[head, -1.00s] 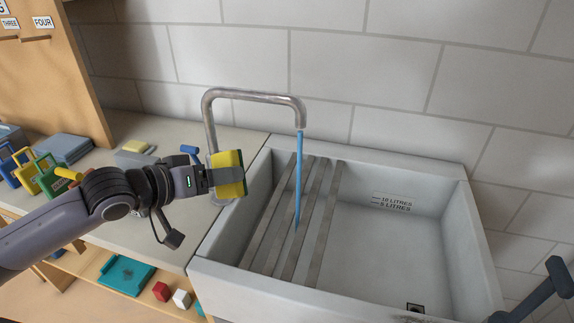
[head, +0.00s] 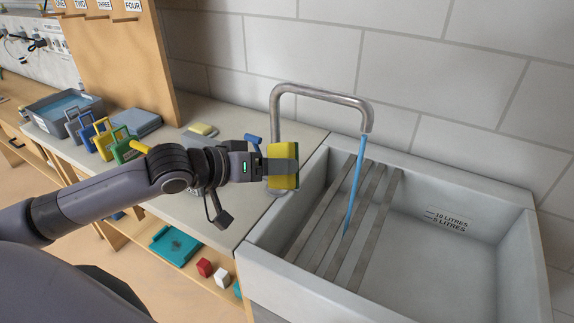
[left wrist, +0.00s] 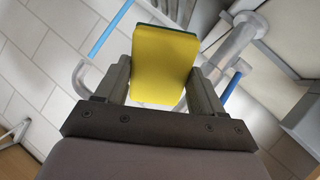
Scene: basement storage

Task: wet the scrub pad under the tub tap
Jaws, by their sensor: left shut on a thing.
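The scrub pad (head: 283,152), yellow with a dark green face, is held upright in my left gripper (head: 284,166). In the left wrist view the pad (left wrist: 162,65) sits between the two fingers of the gripper (left wrist: 160,85). The pad is beside the base of the tap (head: 322,91), left of the tub (head: 480,192) and apart from the water. A blue stream of water (head: 354,188) runs from the spout down into the tub. The blue tap lever (head: 252,138) shows behind the gripper. My right gripper is not in view.
Grey slats (head: 352,228) lie across the tub's left part, under the stream. A teal tray (head: 174,247) lies on the shelf below.

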